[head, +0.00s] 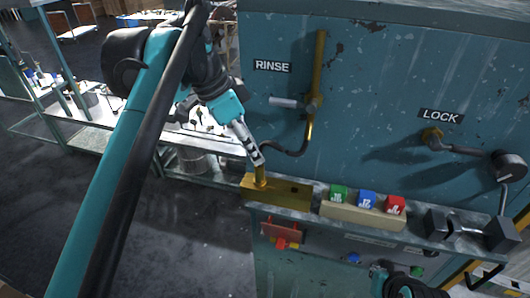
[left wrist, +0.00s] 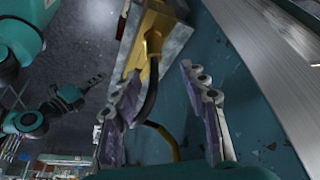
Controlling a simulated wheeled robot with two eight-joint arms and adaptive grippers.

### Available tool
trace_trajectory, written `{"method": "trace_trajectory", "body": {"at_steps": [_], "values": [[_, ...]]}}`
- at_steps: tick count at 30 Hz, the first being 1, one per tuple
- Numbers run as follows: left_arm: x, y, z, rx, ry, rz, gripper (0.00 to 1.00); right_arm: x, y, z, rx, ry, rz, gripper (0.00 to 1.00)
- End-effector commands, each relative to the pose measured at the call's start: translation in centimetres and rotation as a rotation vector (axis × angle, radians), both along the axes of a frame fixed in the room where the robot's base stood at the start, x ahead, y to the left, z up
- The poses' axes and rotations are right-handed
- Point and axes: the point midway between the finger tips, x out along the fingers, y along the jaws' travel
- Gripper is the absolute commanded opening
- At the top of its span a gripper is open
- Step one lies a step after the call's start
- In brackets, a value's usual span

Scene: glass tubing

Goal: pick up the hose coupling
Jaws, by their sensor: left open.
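The hose coupling (head: 261,174) is a brass upright fitting standing in a yellow block (head: 285,193) on the ledge. A black hose (head: 290,151) runs near it toward the RINSE valve. In the left wrist view the coupling (left wrist: 152,44) shows beyond the fingertips, with the black hose (left wrist: 149,103) between the fingers. My left gripper (head: 254,155) is open, just above the coupling and partly covering its top. In the left wrist view its two fingers (left wrist: 158,73) are wide apart and empty. My right gripper (left wrist: 96,79) shows small at the left; its jaws are unclear.
The teal panel carries the RINSE valve handle (head: 287,102) and the LOCK lever (head: 455,147). A dark metal fixture (head: 470,230) stands farther right. Open floor (head: 190,250) lies left.

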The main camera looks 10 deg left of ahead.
Motion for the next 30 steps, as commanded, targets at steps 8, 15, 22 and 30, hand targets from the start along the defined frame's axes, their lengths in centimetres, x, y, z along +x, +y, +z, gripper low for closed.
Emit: {"method": "trace_trajectory", "body": {"at_steps": [8, 15, 22, 30], "values": [[0.5, -0.9, -2.9, 0.0, 0.0, -0.003, 0.44, 0.0, 0.0, 0.6, 0.0, 0.001, 0.0, 0.0], [1.2, -1.9, -6.1, 0.001, -0.001, -0.003, 0.44, 0.0, 0.0, 1.6, 0.0, 0.0, 0.0, 0.0], [1.3, -2.1, -7.0, 0.0, 0.0, -0.001, 0.44, 0.0, 0.0, 1.6, 0.0, 0.0, 0.0, 0.0], [1.3, -2.1, -7.0, 0.0, 0.0, -0.001, 0.02, 0.0, 0.0, 1.6, 0.0, 0.0, 0.0, 0.0]]}}
